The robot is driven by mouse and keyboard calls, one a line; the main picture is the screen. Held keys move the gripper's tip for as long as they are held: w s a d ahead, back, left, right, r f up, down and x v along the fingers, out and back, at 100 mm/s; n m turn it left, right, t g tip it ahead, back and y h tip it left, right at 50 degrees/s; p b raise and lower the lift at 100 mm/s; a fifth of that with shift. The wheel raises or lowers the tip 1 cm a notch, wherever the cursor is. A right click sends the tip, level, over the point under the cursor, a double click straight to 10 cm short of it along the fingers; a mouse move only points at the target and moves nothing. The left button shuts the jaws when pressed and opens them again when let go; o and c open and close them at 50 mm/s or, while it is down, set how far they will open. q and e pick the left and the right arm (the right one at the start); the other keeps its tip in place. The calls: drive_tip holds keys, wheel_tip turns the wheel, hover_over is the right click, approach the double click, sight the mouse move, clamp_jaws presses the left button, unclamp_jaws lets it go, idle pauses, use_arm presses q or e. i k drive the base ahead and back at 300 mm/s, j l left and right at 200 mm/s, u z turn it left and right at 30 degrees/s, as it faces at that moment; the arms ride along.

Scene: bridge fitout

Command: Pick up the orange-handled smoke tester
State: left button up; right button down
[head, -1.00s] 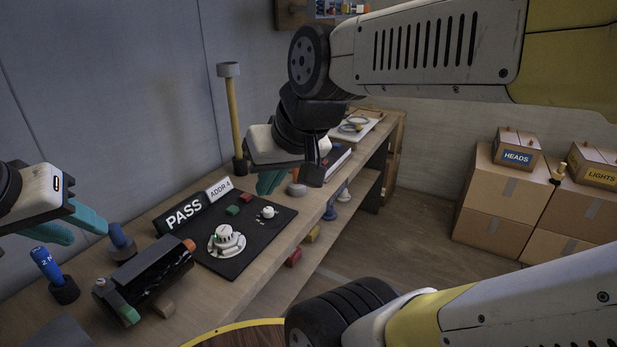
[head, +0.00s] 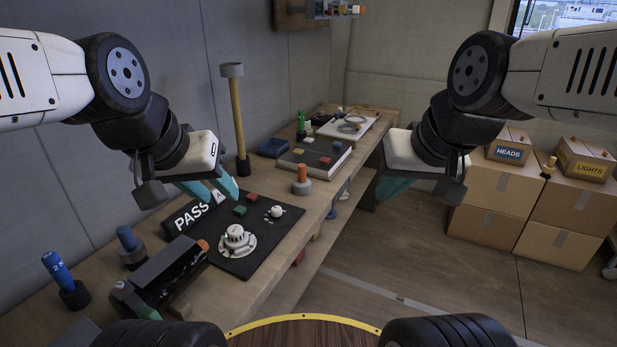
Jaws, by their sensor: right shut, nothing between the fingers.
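An upright orange-yellow pole (head: 236,115) with a grey cup on top stands in a dark holder at the bench's back edge. A short orange grip (head: 302,173) stands in a round grey-brown base on the bench's right part. I cannot tell for sure which is the orange-handled smoke tester. My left gripper (head: 226,194) is above the black panel, in front of and below the pole's middle, with its teal fingers apart and empty. My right gripper (head: 384,196) is shut and empty, right of the orange grip, beyond the bench's front edge.
The bench carries a black panel (head: 272,235) with a white detector (head: 237,240), a black device (head: 160,272), and blue-handled pieces (head: 60,270) in holders. A grey-topped board (head: 315,158) lies behind the orange grip. Boxes (head: 495,190) stand right; the floor between is clear.

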sight(302, 186)
drive_tip(key=i+l+u, duration=0.2)
drive_tip(key=l, duration=0.2)
drive_tip(key=i+l+u, duration=0.25)
drive_tip(key=l, duration=0.15)
drive_tip(key=l+u, duration=0.2)
drive_tip(key=l, duration=0.25)
drive_tip(key=i+l+u, duration=0.2)
drive_tip(key=l, duration=0.25)
drive_tip(key=k, duration=0.1)
